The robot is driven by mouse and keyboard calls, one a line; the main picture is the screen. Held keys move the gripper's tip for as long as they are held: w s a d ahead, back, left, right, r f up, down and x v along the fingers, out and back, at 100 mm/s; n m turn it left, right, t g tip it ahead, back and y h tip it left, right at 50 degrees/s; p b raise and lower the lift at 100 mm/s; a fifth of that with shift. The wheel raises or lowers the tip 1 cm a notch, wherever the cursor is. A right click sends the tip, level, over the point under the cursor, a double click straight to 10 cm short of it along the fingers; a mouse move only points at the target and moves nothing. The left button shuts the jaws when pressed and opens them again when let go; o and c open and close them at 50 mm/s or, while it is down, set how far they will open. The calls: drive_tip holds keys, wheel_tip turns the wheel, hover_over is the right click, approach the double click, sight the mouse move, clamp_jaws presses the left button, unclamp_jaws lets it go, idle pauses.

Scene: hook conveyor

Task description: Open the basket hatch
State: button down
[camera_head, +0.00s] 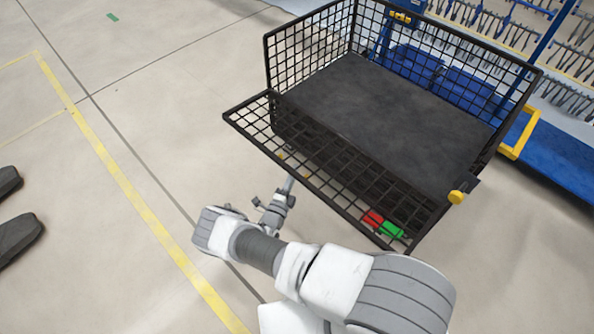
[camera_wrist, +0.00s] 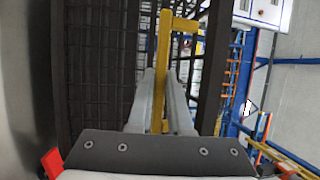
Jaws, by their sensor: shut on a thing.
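The black wire-mesh basket (camera_head: 318,52) has a solid dark floor and stands at the upper right in the head view. Its front mesh hatch (camera_head: 245,118) is tilted outward, away from the basket's front side. In the wrist view, my gripper (camera_wrist: 160,85) is shut on a yellow bar handle (camera_wrist: 163,50) that stands upright between the fingers. Dark mesh (camera_wrist: 95,60) fills the left of the wrist view.
Red (camera_head: 372,219) and green (camera_head: 392,230) parts show at the hatch's near corner. A yellow knob (camera_head: 457,197) is on the basket's right corner. A blue frame (camera_head: 555,150) and hook racks (camera_head: 490,25) stand behind. The floor on the left is mostly clear.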

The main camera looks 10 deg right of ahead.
sight(305, 165)
drive_tip(key=shift+s+d+f, duration=0.1)
drive_tip(key=shift+d+f, duration=0.1)
drive_tip(key=shift+f, duration=0.55)
drive_tip(key=shift+d+f, duration=0.2)
drive_tip(key=shift+f, duration=0.55)
drive_tip(key=c, duration=0.9)
unclamp_jaws()
drive_tip(key=shift+f, duration=0.1)
drive_tip(key=shift+r, duration=0.3)
